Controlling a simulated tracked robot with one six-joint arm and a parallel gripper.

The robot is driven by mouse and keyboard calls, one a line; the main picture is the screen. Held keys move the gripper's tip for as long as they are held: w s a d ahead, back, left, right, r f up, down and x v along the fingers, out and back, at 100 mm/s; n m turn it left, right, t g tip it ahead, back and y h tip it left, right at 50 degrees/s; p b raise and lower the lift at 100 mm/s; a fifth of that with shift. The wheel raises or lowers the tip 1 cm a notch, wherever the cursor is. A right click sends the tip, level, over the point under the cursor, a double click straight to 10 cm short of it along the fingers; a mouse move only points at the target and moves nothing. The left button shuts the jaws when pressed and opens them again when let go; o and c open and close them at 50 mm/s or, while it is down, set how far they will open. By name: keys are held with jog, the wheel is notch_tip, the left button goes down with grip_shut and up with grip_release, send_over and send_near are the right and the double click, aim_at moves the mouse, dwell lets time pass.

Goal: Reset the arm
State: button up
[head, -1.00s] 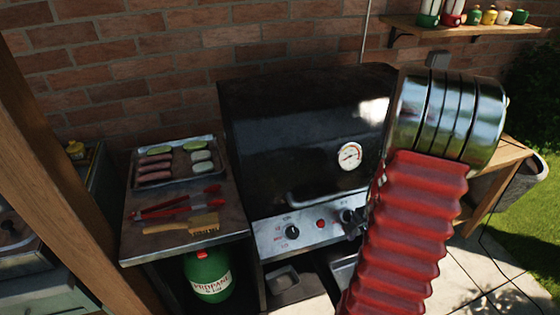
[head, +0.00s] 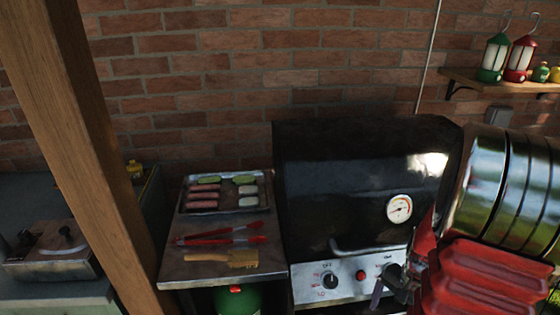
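My arm, with its red ribbed sleeve and shiny metal rings, fills the lower right of the head view and covers the right part of the grill. My gripper (head: 388,288) is a small dark shape at the left edge of the sleeve, in front of the grill's control panel. The sleeve hides part of it, and its fingers are too small and dark to tell open from shut. I see nothing clearly held in it.
The black grill (head: 345,185) has its lid down. On the side shelf (head: 185,268) are a food tray (head: 226,210), red tongs (head: 215,238) and a wooden brush (head: 220,259). A wooden post (head: 85,150) stands at left. Lanterns (head: 494,60) stand on a wall shelf.

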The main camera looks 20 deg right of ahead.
jog(key=w+a+r+n+t, duration=0.2)
jog(key=a+r+n, duration=0.5)
jog(key=a+r, duration=0.6)
jog(key=w+a+r+n+t, duration=0.2)
jog(key=a+r+n+t, duration=0.2)
jog(key=a+r, duration=0.9)
jog(key=a+n, duration=0.2)
jog(key=n, duration=0.1)
jog(key=shift+n+h, duration=0.4)
jog(key=shift+w+a+r, duration=0.1)
jog(key=shift+c, duration=0.4)
